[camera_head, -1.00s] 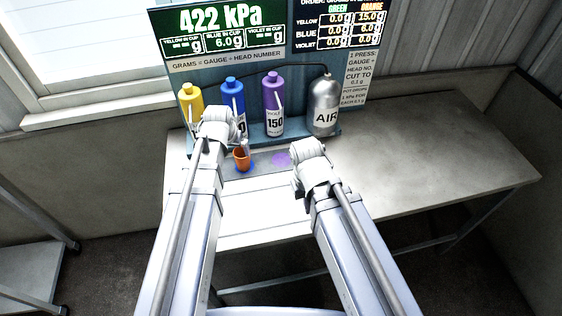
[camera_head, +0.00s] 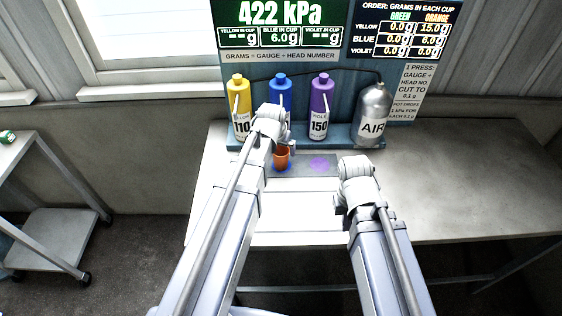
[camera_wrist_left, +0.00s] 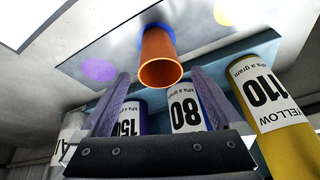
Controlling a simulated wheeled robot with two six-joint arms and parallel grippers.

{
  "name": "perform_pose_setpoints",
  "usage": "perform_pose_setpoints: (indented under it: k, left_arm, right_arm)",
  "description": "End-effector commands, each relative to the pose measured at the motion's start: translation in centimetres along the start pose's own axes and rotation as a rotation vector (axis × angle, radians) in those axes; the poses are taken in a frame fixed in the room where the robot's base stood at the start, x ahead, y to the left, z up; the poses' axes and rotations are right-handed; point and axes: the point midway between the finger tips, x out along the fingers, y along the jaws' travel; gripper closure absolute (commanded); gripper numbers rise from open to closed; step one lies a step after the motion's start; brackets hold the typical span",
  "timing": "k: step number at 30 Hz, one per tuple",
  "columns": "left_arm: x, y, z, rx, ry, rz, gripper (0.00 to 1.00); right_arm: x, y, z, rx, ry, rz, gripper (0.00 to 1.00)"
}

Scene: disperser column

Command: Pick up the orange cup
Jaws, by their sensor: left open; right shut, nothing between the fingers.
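The orange cup (camera_head: 281,159) stands on a blue spot on the grey strip, in front of the blue bottle (camera_head: 280,92). In the left wrist view the cup (camera_wrist_left: 158,58) shows upside down, just beyond the fingertips and lined up with the gap between them. My right gripper (camera_head: 341,205) is shut and empty, over the front of the table, right of the cup.
A yellow bottle (camera_head: 239,107), a violet bottle (camera_head: 320,107) and an AIR cylinder (camera_head: 372,115) stand on the rack behind the cup. A violet spot (camera_head: 320,164) lies right of it. The table's right side (camera_head: 460,180) is clear. A small cart (camera_head: 58,235) stands left.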

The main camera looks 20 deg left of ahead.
Motion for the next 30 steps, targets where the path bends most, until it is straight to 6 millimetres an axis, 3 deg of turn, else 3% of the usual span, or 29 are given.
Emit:
perform_pose_setpoints:
  k: [1,7,17,30]
  left_arm:
    - [1.2,0.0,0.1,0.000,0.000,0.000,0.01]
    - [3.8,0.1,0.0,0.000,0.000,0.000,0.01]
    - [4.1,0.0,-0.1,0.000,0.000,0.000,0.01]
    - [4.1,0.0,-0.1,0.000,0.000,0.000,0.50]
  right_arm:
    - [1.1,-0.1,-0.1,0.000,0.000,0.000,1.00]
    - [3.5,-0.3,-0.2,0.000,0.000,0.000,1.00]
    - [3.7,-0.3,-0.2,0.000,0.000,0.000,1.00]
    - [3.7,-0.3,-0.2,0.000,0.000,0.000,1.00]
